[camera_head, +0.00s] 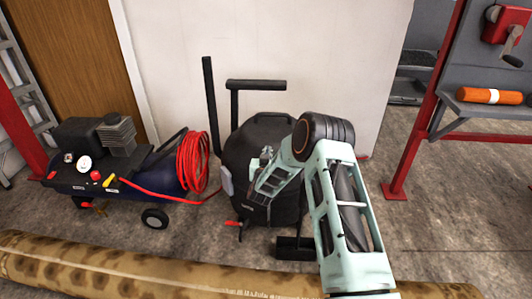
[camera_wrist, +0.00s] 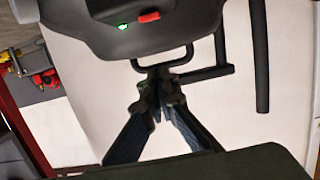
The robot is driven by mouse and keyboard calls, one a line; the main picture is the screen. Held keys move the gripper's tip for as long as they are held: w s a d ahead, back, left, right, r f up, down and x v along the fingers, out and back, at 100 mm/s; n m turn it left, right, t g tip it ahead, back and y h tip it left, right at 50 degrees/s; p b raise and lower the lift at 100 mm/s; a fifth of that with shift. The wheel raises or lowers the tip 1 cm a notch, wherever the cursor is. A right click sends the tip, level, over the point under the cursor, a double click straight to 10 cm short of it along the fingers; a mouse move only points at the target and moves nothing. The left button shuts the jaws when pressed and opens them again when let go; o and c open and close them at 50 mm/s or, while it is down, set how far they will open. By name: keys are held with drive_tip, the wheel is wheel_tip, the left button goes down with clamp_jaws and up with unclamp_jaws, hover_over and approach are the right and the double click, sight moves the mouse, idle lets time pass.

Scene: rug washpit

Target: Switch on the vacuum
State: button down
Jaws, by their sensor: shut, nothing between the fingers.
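The vacuum (camera_head: 240,150) is a bulky dark grey machine standing on the floor against the white wall, with a black bar handle. My arm hides its right side. In the wrist view, which appears upside down, the vacuum body (camera_wrist: 190,25) fills the top. A red switch-like part (camera_wrist: 148,17) and a small bright green spot (camera_wrist: 122,26) show on it. My gripper (camera_wrist: 157,85) is shut and empty. Its tips lie close below a dark loop handle in the picture; I cannot tell if they touch. In the head view my gripper (camera_head: 266,155) is in front of the vacuum.
A compressor (camera_head: 85,165) with a red coiled hose (camera_head: 192,165) stands left of the vacuum. A rolled rug (camera_head: 130,272) lies across the front. A red-framed stand (camera_head: 420,120) with an orange cylinder (camera_head: 490,96) is at right. Floor between vacuum and stand is clear.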

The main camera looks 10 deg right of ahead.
drive_tip(key=shift+r+p+v, duration=0.2)
drive_tip(key=shift+p+v, duration=0.1)
drive_tip(key=shift+v, duration=0.85)
drive_tip(key=shift+r+p+v, duration=0.25)
drive_tip(key=shift+v, duration=0.9)
